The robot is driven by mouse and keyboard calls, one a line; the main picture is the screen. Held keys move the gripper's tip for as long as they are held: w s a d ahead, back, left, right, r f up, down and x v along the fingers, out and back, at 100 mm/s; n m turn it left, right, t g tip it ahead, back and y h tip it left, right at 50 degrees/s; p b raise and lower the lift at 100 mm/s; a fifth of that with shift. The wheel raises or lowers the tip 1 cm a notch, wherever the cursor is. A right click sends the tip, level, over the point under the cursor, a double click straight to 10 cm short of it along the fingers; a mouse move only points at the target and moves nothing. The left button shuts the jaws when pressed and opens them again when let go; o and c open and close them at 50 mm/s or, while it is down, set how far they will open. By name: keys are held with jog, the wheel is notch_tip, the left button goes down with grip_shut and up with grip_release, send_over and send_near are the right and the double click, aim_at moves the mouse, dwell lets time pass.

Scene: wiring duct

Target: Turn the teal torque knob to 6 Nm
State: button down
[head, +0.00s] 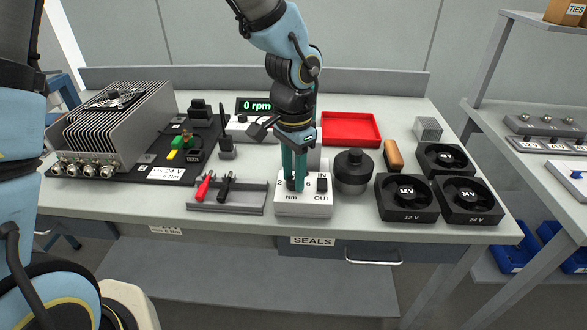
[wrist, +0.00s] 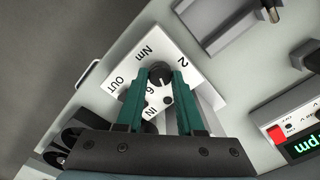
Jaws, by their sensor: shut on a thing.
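A white torque unit (head: 300,208) sits near the table's front edge, printed with 2, 6, Nm, IN and OUT; it also shows in the wrist view (wrist: 190,52). Its knob (wrist: 160,75) looks dark rather than teal in the wrist view. My gripper (wrist: 161,72) points down over the unit, its teal fingers on both sides of the knob, shut on it. In the head view my gripper (head: 293,185) hides most of the knob and part of the scale. I cannot tell where the knob's pointer stands.
A grey rack with red and black screwdrivers (head: 214,190) stands just left. A dark round part (head: 353,168) stands close on the right, with several black fans (head: 407,198) beyond. Behind are a red tray (head: 350,128) and a display reading 0 rpm (head: 256,105).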

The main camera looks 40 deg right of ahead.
jog(key=m+p, duration=0.2)
jog(key=m, duration=0.3)
jog(key=shift+r+m+p, duration=0.15)
jog(key=shift+m+p, duration=0.15)
jog(key=shift+p, duration=0.05)
jog(key=shift+s+m+p, duration=0.1)
jog(key=shift+m+p, duration=0.7)
jog(key=shift+m, duration=1)
jog(key=c, duration=0.5)
grip_release()
notch_tip(320, 180, up, 11)
jog(key=shift+f+b, duration=0.2)
jog(key=shift+b, duration=0.1)
